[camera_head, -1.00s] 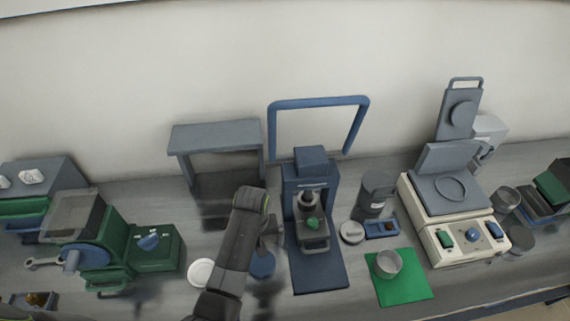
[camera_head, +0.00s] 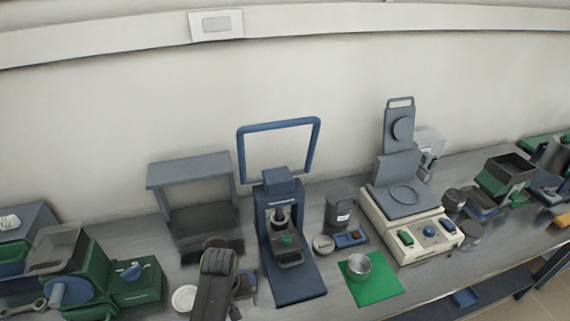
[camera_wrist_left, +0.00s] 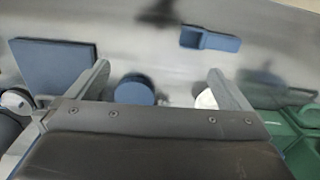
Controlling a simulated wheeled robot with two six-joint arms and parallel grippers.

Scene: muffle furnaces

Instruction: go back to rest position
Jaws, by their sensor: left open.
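My left arm (camera_head: 214,285) comes in from the bottom of the head view, over the table between the green machine and the blue press. Its fingertips are hidden there. In the left wrist view my left gripper (camera_wrist_left: 160,80) is open, its two fingers wide apart with nothing between them but table and a round blue piece (camera_wrist_left: 135,90) beyond. A white dish (camera_wrist_left: 206,99) shows partly behind one finger. My right gripper is in no view.
The blue press (camera_head: 284,240) stands right of my arm, and the green machine (camera_head: 82,283) left. A grey stand (camera_head: 190,168) is behind. Further right are a green mat (camera_head: 385,287) with a metal cup (camera_head: 359,266) and a cream device (camera_head: 405,224).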

